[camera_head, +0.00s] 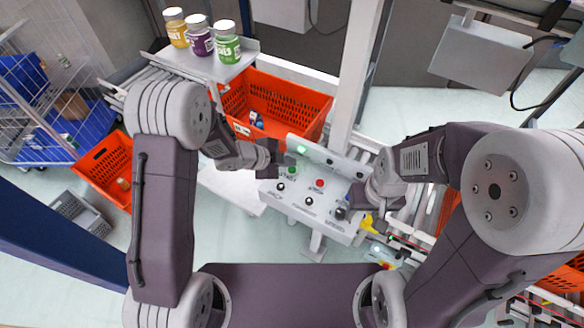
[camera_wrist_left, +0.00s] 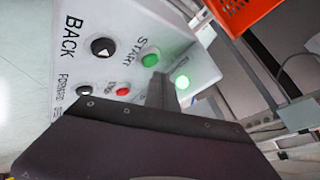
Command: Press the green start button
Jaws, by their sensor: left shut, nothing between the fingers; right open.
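The green start button (camera_head: 292,170) is on the sloped face of a white control panel (camera_head: 325,222). In the left wrist view the green button (camera_wrist_left: 150,60) sits beside the word START, close to the dark fingers of my left gripper (camera_wrist_left: 160,90). In the head view my left gripper (camera_head: 288,159) is shut and empty, just above the button. I cannot tell whether it touches it. My right gripper (camera_head: 356,208) is open at the panel's right end, near a yellow item (camera_head: 368,224); its fingers are partly hidden.
A red button (camera_head: 320,183) and black buttons (camera_head: 309,201) share the panel. A green lamp (camera_wrist_left: 182,82) is lit on the panel's upright part. An orange tote (camera_head: 275,105) stands behind the panel, and three jars (camera_head: 200,42) stand on a shelf at the back left.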

